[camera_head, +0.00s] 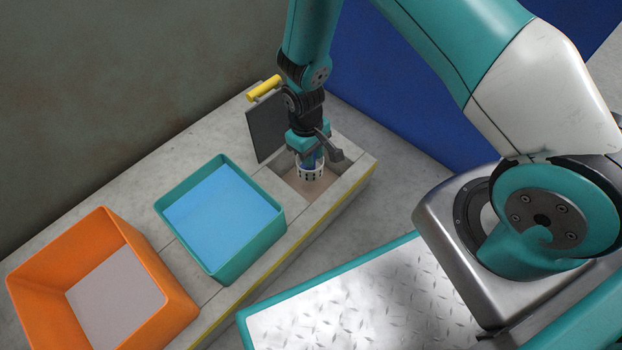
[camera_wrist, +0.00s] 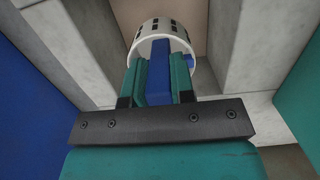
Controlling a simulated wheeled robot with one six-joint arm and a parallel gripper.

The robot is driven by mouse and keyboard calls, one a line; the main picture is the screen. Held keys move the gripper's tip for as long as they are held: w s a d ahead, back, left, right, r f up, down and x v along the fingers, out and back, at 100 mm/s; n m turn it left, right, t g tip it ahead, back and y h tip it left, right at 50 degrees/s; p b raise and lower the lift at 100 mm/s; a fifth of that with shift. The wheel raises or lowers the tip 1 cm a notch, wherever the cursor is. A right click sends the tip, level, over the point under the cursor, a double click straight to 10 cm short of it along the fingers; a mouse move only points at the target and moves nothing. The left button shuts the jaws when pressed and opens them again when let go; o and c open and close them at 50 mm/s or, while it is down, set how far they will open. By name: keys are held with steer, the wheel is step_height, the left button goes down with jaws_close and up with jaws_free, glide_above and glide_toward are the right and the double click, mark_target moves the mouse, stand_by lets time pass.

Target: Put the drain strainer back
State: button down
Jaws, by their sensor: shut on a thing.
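The drain strainer (camera_head: 312,172) is a small white slotted cup with a blue upright grip in its middle. My gripper (camera_head: 310,157) is above it, shut on the blue grip. In the wrist view the strainer (camera_wrist: 179,28) shows ahead of the fingers, and my gripper (camera_wrist: 160,75) has its two teal fingers on either side of the blue grip. The strainer is in or just over the open square pit (camera_head: 293,185) in the bench. I cannot tell whether it touches the pit's floor. The drain opening itself is not visible.
A grey lid with a yellow handle (camera_head: 264,88) stands open at the pit's back left edge. A teal bin with a blue inside (camera_head: 222,215) and an orange bin (camera_head: 170,300) stand left on the bench. The concrete pit walls are close around my gripper.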

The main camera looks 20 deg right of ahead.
mark_target(311, 170)
step_height(311, 170, down, 8)
steer(key=b, duration=0.4)
steer(key=shift+r, duration=0.35)
steer(key=c, duration=1)
jaws_free()
